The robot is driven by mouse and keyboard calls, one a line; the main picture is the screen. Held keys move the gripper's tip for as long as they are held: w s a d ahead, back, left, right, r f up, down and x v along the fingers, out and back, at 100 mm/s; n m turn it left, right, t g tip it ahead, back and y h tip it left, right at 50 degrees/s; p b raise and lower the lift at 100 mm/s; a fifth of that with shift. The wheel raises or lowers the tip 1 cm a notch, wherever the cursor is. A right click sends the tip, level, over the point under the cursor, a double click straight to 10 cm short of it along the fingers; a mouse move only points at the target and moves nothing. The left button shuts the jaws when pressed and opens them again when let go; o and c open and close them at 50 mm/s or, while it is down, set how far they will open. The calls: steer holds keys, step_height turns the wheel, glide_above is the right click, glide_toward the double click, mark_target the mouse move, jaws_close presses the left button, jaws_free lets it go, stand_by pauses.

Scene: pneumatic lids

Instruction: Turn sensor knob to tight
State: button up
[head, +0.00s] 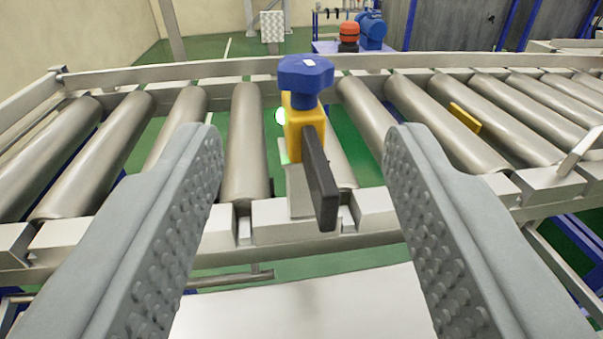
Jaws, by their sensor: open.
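The sensor knob (306,76) is blue with a lobed rim and a small white mark on top. It sits on a yellow sensor body (304,125) with a black arm (319,180) slanting down toward me. The sensor stands on a grey bracket (298,195) at the near rail of the roller conveyor. A green light shows at its left side. My gripper (302,135) is open and empty. Its grey studded fingers lie left and right of the sensor in the picture, apart from it. Whether the knob is tight or loose cannot be told.
Metal rollers (245,140) run left and right of the sensor, between a near rail and a far rail (190,70). A yellow piece (465,118) lies among the right rollers. A blue motor (371,28) and a red-orange part (348,34) stand behind. A white surface (310,305) is below.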

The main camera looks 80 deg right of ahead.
steer(key=v, duration=0.7)
steer(key=shift+a, duration=0.3)
steer(key=s+a+r+n+t+y, duration=0.2)
steer(key=s+a+r+n+t, duration=0.3)
steer(key=a+r+t, duration=0.5)
steer(key=s+a+r+n+t+y, duration=0.45)
steer(key=s+a+y, duration=0.25)
steer(key=s+a, duration=0.2)
steer(key=s+a+f+n+y, duration=0.3)
steer(key=s+a+f+y, duration=0.1)
steer(key=s, duration=0.6)
steer(key=s+a+f+n+g+y, duration=0.1)
steer(key=s+a+f+n+y, duration=0.2)
steer(key=s+a+f, duration=0.3)
steer(key=s+f+y, duration=0.1)
steer(key=s+f, duration=0.1)
steer(key=s, duration=0.3)
steer(key=shift+a, duration=0.25)
